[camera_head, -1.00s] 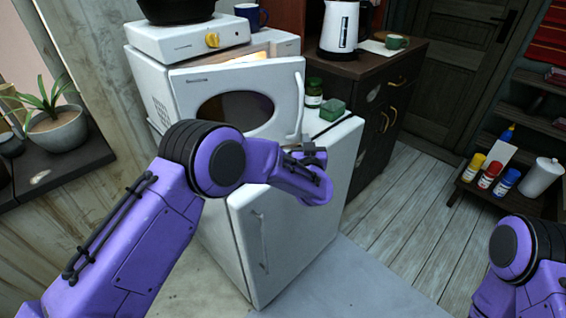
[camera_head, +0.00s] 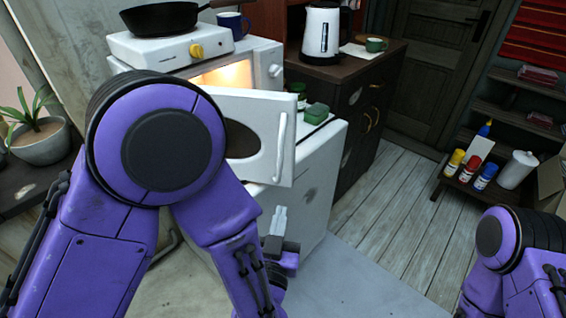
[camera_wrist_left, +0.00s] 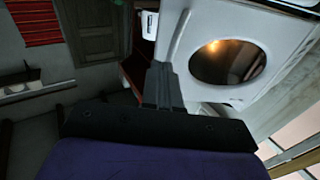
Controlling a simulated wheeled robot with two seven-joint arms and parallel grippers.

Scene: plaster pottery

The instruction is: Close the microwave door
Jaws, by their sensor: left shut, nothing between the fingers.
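The white microwave (camera_head: 268,60) stands on a white cabinet, with its inside lit warm yellow. Its door (camera_head: 262,158) is open and swung out toward me, with a dark oval window and an upright white handle (camera_head: 281,146). My left gripper (camera_head: 279,215) is shut and empty, in front of and below the door's lower right part. In the left wrist view the shut fingers (camera_wrist_left: 161,75) point toward the door (camera_wrist_left: 250,35), left of its window. I cannot tell whether they touch it. My left arm hides the door's left part. My right arm shows at the lower right, its gripper out of frame.
A hot plate (camera_head: 165,46) with a black pan (camera_head: 160,18) sits on the microwave. The white cabinet (camera_head: 308,185) below carries a jar and a green box (camera_head: 316,113). A dark counter (camera_head: 345,60) with a kettle (camera_head: 320,32) stands behind.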

